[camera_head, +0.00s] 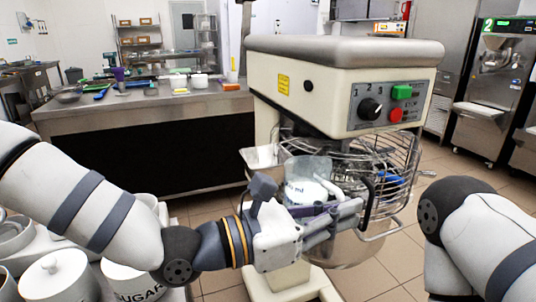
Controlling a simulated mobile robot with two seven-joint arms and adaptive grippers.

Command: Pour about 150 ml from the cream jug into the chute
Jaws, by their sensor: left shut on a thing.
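The cream jug (307,166) is a clear jug with white contents and blue "ml" print. My left gripper (335,212) is shut on it, with the fingers across its lower part. The jug looks about upright, in front of the mixer's wire guard. The chute (262,157) looks to be the shiny metal tray at the guard's left side. The jug is to the right of it and nearer to me; I cannot tell whether they touch. My right arm is at the right edge, but its gripper is out of view.
The mixer (345,62) has a wire guard (402,160) over its bowl, and a dial, green and red buttons. White canisters (60,275), one lettered SUGAR, stand at lower left. A steel counter (160,103) is behind, and a batch freezer (497,85) stands at right.

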